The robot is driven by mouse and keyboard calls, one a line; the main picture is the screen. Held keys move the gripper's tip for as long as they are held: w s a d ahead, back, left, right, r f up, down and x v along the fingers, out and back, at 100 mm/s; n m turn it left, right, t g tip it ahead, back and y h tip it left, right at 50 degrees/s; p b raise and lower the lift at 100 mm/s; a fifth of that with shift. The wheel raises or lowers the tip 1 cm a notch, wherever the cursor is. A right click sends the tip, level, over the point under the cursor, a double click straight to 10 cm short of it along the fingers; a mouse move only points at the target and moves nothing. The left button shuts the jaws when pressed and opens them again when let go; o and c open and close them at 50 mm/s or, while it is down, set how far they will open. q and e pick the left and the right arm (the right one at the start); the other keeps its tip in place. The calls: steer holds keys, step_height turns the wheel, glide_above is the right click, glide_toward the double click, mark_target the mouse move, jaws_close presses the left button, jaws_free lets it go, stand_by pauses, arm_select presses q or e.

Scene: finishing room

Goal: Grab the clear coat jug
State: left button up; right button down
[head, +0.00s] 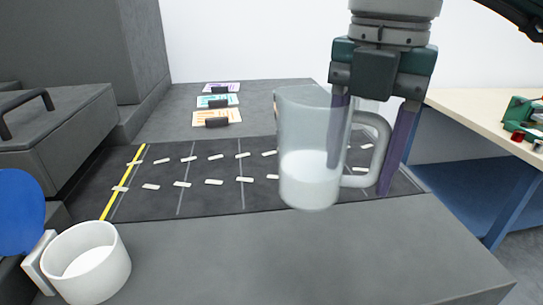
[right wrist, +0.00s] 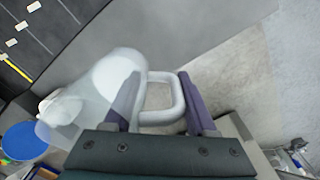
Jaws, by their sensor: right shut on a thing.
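The clear coat jug (head: 302,130) is a see-through jug with whitish liquid in its lower part and a pale handle on its right side. My right gripper (head: 358,180) comes down from above with its purple fingers on either side of the handle, shut on it. The jug stands nearly upright in front of the dark mat and appears to be off the grey bench top. In the right wrist view the jug (right wrist: 85,95) lies left of the fingers, with the handle between them. My left gripper is not in view.
A white cup (head: 88,265) and a blue disc (head: 20,215) are at the lower left. The dark mat (head: 215,205) carries several white strips. Several cards with black clips (head: 217,118) lie behind it. A wooden-topped bench (head: 470,115) stands right.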

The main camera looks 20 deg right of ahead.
mark_target(367, 125)
step_height(367, 125, up, 4)
steer(key=shift+r+p, duration=0.2)
steer(key=shift+p, duration=0.1)
steer(key=shift+r+p, duration=0.3)
steer(key=shift+r, duration=1.1)
stand_by(1.0)
stand_by(0.8)
